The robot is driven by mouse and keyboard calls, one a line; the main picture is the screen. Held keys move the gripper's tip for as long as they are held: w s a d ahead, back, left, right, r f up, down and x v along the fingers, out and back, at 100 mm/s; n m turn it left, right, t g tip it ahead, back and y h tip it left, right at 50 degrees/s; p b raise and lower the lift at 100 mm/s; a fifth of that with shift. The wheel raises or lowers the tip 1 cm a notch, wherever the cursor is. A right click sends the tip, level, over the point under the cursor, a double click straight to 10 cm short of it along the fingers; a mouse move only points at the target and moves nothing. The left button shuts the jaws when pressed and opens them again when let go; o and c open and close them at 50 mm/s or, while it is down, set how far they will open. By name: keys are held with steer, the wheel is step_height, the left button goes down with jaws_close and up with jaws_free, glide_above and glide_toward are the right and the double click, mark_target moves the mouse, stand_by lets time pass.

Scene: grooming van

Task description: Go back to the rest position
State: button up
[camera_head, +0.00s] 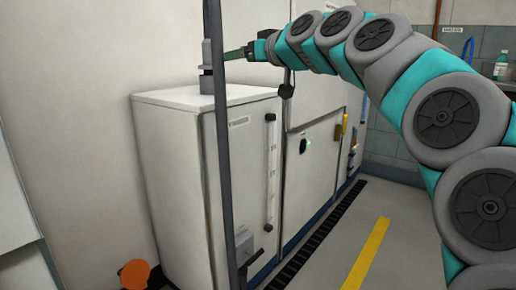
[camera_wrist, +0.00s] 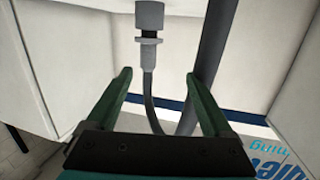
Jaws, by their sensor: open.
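My gripper (camera_head: 236,53) is at the end of my outstretched arm, above the white cabinet (camera_head: 172,155), close to a grey fitting (camera_head: 207,62) on the cabinet's top. In the wrist view my gripper (camera_wrist: 158,85) shows two green fingers spread apart with nothing held between them. A grey capped fitting (camera_wrist: 149,20) with a hose (camera_wrist: 150,95) hanging from it shows beyond and between the fingers. The hose runs down behind the gripper's dark base, where its lower end is hidden.
A dark upright pole (camera_head: 223,150) stands in front of the cabinet, close to my gripper; a pole (camera_wrist: 210,45) also shows right of the fingers. A yellow stripe (camera_head: 367,255) marks open floor. An orange round object (camera_head: 134,274) is low at left. A bottle (camera_head: 501,66) stands far right.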

steer(key=s+d+f+m+g+h+p, duration=0.1)
steer(key=s+d+f+g+h+p, duration=0.2)
steer(key=s+f, duration=0.65)
steer(key=s+d+f+m+g+h+p, duration=0.1)
steer(key=s+f+g+h+p, duration=0.2)
steer(key=s+f, duration=0.65)
steer(key=s+d+f+m+g+h+p, duration=0.1)
steer(key=s+d+f+g, duration=0.2)
steer(key=s, duration=0.6)
steer(key=s+d+f+m+g+h+p, duration=0.2)
steer(key=s+d+f+g, duration=0.1)
steer(key=s+d+f, duration=0.4)
steer(key=s+d+f+m+g+h+p, duration=0.1)
steer(key=s+d+f, duration=0.3)
steer(key=s+f, duration=0.5)
steer(key=shift+s+d+m+g, duration=0.4)
steer(key=shift+s+m+g, duration=0.3)
steer(key=shift+s+g, duration=0.2)
steer(key=shift+f, duration=0.1)
